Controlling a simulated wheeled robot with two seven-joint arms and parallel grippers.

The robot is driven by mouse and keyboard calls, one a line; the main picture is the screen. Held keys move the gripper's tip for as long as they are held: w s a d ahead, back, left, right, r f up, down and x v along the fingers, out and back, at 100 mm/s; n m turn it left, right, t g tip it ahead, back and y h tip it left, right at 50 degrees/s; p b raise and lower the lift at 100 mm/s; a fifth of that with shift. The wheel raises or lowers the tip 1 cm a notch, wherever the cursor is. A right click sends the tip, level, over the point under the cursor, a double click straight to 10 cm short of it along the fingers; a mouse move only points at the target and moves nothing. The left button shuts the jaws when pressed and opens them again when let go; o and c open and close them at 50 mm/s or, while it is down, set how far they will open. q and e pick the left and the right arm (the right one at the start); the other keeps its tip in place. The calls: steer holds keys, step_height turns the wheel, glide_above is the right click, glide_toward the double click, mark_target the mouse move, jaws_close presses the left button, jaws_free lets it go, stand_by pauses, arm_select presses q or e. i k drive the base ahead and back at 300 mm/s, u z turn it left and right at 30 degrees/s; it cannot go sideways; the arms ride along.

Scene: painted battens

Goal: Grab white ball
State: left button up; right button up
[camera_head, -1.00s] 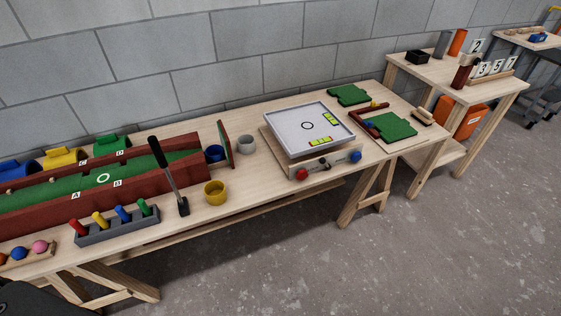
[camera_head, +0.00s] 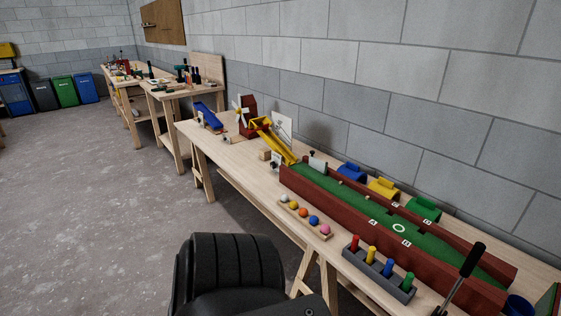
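A small white ball (camera_head: 283,198) sits at the far left end of a wooden ball holder (camera_head: 318,233) near the front edge of the workbench. Next to it in the same row are a yellow ball (camera_head: 293,205), an orange ball (camera_head: 303,213), a blue ball (camera_head: 314,220) and a pink ball (camera_head: 325,229). Neither of my grippers shows in this view. A black rounded part of my own arm or body is at the bottom centre, in front of the bench.
A red-walled game with a green lane (camera_head: 356,202) fills the bench behind the balls. A grey block with coloured pegs (camera_head: 379,271) stands to their right. A yellow ramp (camera_head: 273,141) and a red windmill (camera_head: 249,115) stand to the left. The floor at left is clear.

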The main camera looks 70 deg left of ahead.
mark_target(284, 198)
steer(key=u, duration=2.05)
steer(key=i, duration=1.7)
steer(key=z, duration=0.3)
